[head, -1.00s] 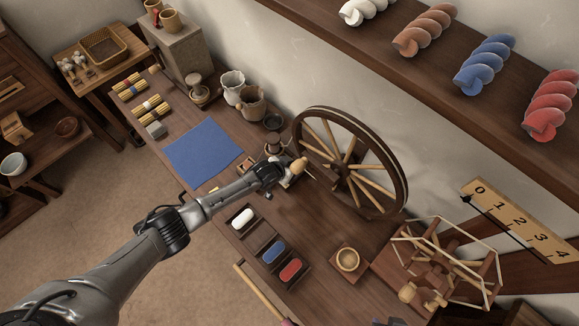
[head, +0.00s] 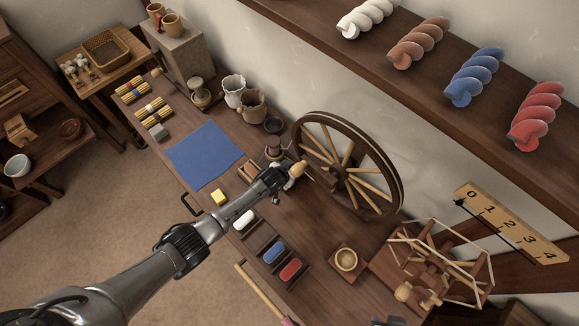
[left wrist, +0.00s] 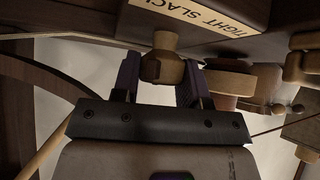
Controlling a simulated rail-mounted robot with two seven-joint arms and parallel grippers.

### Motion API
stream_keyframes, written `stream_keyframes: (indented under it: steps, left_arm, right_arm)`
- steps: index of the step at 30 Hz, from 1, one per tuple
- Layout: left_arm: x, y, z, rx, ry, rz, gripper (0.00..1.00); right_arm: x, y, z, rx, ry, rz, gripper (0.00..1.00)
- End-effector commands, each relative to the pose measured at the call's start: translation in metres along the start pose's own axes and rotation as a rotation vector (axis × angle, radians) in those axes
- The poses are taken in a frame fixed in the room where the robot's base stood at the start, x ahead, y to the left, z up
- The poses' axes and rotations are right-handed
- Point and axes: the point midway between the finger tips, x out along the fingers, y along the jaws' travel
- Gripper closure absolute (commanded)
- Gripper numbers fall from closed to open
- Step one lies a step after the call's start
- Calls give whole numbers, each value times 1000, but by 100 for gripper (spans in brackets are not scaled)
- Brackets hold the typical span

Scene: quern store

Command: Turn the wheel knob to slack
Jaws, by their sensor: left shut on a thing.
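The wheel knob (head: 299,167) is a turned, pale wooden knob at the near side of the spinning wheel (head: 349,178). In the left wrist view the knob (left wrist: 163,62) sits between the two dark fingers of my left gripper (left wrist: 158,80), which is shut on it. In the head view my left gripper (head: 288,176) reaches the knob from the lower left. A pale plate (left wrist: 200,15) marked TIGHT and SLACK is on the wood just beyond the knob. I cannot see a pointer on it.
A reel (head: 440,265) stands at right. A shelf (head: 410,70) with yarn skeins hangs above.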

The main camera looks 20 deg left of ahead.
Motion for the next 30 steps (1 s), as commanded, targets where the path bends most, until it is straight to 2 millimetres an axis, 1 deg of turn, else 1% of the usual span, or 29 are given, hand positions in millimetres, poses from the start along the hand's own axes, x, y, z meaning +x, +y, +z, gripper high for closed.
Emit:
stream_keyframes:
  steps: [1, 8, 20, 21, 27, 30]
  left_arm:
    - [-1, 4, -2, -27, 2, -17, 84]
    - [0, 2, -1, -98, 3, -91, 84]
    - [0, 1, -1, -109, 2, -105, 84]
    - [0, 1, -1, -109, 2, -105, 57]
    - [0, 0, -1, -108, 1, -105, 38]
    - [0, 0, 0, -107, 1, -105, 38]
  right_arm:
    - [-3, 1, -1, -1, 0, 1, 57]
    - [-3, 2, 0, -6, -1, 5, 57]
    - [-3, 2, 0, -6, -2, 5, 57]
    - [-3, 2, 0, -6, -2, 5, 57]
    - [-3, 1, 0, -2, -2, 2, 57]
    - [-2, 0, -1, 0, -2, 0, 57]
